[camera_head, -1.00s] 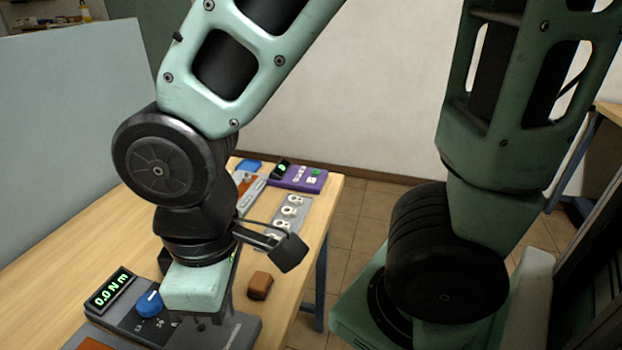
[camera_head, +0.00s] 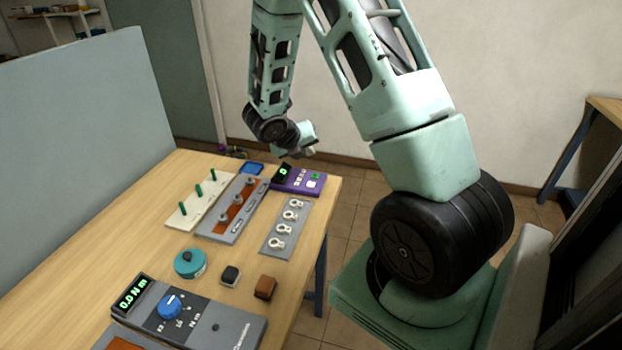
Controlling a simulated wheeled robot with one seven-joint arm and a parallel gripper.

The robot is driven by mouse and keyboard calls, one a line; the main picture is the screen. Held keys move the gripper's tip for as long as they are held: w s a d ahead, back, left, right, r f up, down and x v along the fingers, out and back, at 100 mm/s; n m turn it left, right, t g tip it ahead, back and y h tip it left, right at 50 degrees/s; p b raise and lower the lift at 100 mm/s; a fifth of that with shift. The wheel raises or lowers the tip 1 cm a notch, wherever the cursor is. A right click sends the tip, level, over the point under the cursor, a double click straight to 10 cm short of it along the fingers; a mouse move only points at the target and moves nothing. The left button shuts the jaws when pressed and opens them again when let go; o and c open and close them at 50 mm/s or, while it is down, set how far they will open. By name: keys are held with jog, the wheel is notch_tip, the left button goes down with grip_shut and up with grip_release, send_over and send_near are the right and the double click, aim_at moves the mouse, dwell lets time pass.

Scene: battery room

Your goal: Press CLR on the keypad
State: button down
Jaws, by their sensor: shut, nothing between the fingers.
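The keypad is a purple box (camera_head: 298,181) at the far right corner of the table, with a lit green digit on a dark display (camera_head: 284,171), several pale buttons and a green button (camera_head: 316,175). The button labels are too small to read, so I cannot tell which is CLR. My gripper (camera_head: 311,151) is small in view, above and just behind the keypad's right half. It looks apart from the keypad. Its fingers are shut and empty, partly hidden by the wrist.
A grey plate with white rings (camera_head: 286,228), an orange-and-grey panel with knobs (camera_head: 233,208) and a cream board with green pegs (camera_head: 197,205) lie nearby.

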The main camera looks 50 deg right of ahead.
aim_at(309, 186)
jog(key=shift+d, duration=0.45)
jog(key=shift+f, duration=0.15)
notch_tip(309, 186, down, 9)
jog(key=b, duration=0.7)
jog(key=shift+w+r+b, duration=0.1)
jog(key=shift+r+b, duration=0.1)
jog(key=shift+b, duration=0.1)
jog(key=shift+f, duration=0.1)
dwell(1.3)
jog(key=shift+f+b, duration=0.3)
jog(key=shift+f+b, duration=0.4)
jog(key=shift+f, duration=0.05)
dwell(0.6)
jog(key=shift+r, duration=0.1)
jog(key=shift+r+p, duration=0.8)
